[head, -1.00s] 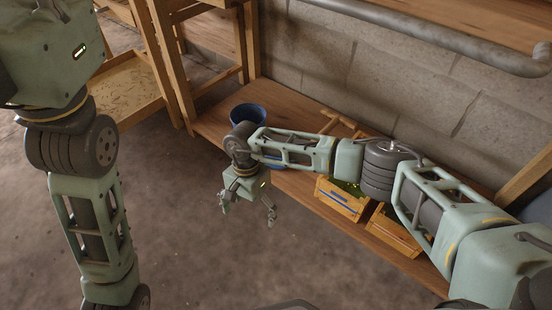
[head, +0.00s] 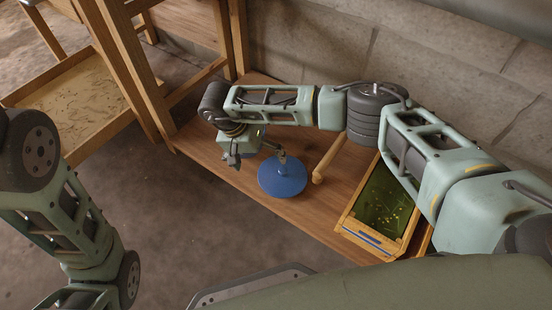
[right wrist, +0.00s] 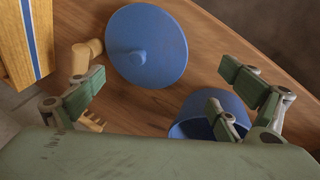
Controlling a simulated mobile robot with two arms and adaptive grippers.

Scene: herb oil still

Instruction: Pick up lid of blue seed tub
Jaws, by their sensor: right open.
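The blue lid (head: 283,178) is a round disc lying on the wooden shelf. In the right wrist view the lid (right wrist: 160,40) shows a small knob near its middle. The blue tub (right wrist: 192,128) stands close beside it, partly behind my fingers; in the head view it is hidden by my right arm. My right gripper (head: 256,157) is open and empty, just above and to the left of the lid. In the right wrist view the gripper's fingers (right wrist: 160,86) are spread wide, with the lid beyond them. My left gripper is out of view.
A wooden tool (head: 320,177) lies right of the lid. A wooden tray (head: 118,125) is at the left.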

